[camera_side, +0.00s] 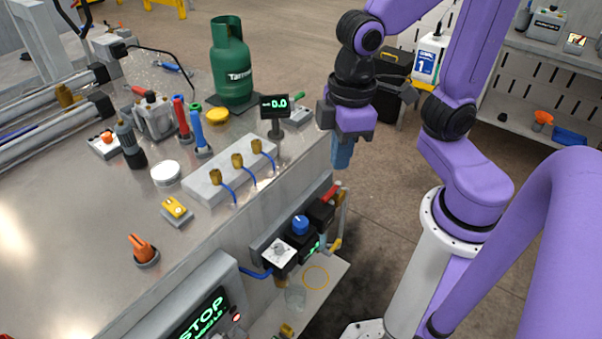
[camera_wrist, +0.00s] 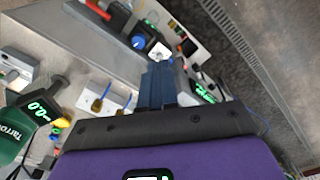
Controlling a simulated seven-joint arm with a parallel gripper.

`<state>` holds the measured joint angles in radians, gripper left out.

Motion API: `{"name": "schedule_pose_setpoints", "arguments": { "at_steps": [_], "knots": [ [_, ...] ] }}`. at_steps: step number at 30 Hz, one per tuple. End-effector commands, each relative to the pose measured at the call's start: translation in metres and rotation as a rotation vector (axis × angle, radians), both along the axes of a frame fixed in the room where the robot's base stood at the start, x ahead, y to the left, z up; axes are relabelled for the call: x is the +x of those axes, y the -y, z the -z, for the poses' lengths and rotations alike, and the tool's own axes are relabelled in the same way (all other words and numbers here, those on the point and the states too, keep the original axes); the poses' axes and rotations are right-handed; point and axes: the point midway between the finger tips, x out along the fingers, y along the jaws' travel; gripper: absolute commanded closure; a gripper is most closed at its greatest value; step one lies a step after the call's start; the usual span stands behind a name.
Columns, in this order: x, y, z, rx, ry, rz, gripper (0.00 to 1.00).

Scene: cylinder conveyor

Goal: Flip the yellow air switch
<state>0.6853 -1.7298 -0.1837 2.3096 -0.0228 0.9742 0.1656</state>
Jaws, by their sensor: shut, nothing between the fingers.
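My gripper (camera_side: 342,155) hangs fingers down off the bench's right edge, well to the right of the switch and touching nothing. Its blue fingers (camera_wrist: 157,82) are together and empty in the wrist view.
A manifold (camera_side: 228,172) with brass fittings and blue hoses lies between switch and gripper. A display reading 0.0 (camera_side: 274,105) and a green gas cylinder (camera_side: 230,62) stand behind. A STOP panel (camera_side: 205,315) is below.

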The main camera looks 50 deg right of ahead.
Motion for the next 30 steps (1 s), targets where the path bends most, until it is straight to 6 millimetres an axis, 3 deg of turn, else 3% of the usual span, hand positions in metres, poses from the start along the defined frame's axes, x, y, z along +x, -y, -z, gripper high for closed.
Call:
{"name": "schedule_pose_setpoints", "arguments": {
  "at_steps": [3, 8, 13, 17, 23, 30],
  "knots": [
    [-0.028, 0.027, 0.011, -0.001, -0.010, -0.098, 1.00],
    [-0.050, 0.048, 0.020, -0.004, -0.017, -0.183, 1.00],
    [-0.056, 0.054, 0.023, -0.003, -0.019, -0.210, 0.48],
    [-0.054, 0.052, 0.022, -0.003, -0.019, -0.205, 0.47],
    [-0.026, 0.024, 0.009, -0.005, -0.022, -0.116, 0.47],
    [0.036, -0.034, -0.019, -0.004, -0.028, 0.089, 0.47]
  ]
}}
